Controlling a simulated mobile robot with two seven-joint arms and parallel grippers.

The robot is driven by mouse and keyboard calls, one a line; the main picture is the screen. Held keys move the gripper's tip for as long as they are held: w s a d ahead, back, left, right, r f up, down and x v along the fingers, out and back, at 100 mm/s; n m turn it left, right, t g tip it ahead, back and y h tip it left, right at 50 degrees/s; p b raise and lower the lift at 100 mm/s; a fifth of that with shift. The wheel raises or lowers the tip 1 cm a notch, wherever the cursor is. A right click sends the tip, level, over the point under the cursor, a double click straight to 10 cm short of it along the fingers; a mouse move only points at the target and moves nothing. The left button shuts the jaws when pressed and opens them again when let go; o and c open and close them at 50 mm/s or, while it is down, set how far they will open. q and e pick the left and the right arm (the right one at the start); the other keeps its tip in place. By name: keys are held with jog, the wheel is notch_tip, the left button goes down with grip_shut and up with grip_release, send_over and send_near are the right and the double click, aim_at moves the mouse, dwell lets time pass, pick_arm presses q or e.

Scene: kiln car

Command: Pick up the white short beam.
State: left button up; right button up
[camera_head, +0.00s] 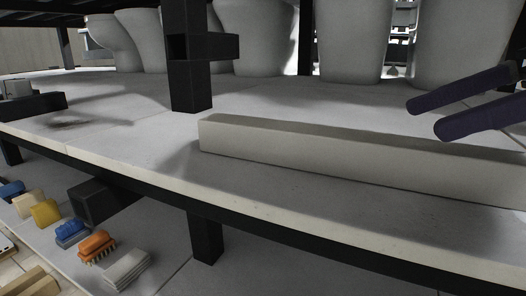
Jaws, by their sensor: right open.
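The white short beam (350,154) lies on the pale kiln shelf (130,150). It runs from the middle of the picture to the right edge, where its far end is cut off. My right gripper (425,115) comes in from the upper right with two dark purple fingers. The fingers are spread apart with nothing between them. They show above and behind the beam, near its right half; I cannot tell the exact gap. My left gripper is not in view.
A black post (189,60) stands on the shelf behind the beam's left end. Several large white ceramic forms (355,40) stand along the back. Below the front edge lie brushes (97,244) and blocks (45,212). The shelf left of the beam is mostly clear.

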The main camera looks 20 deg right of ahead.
aim_at(370, 136)
jog(key=b+x, duration=0.1)
jog(key=x, duration=0.4)
jog(key=shift+a+f, duration=0.15)
jog(key=shift+a, duration=0.05)
grip_shut()
dwell(0.5)
dwell(0.3)
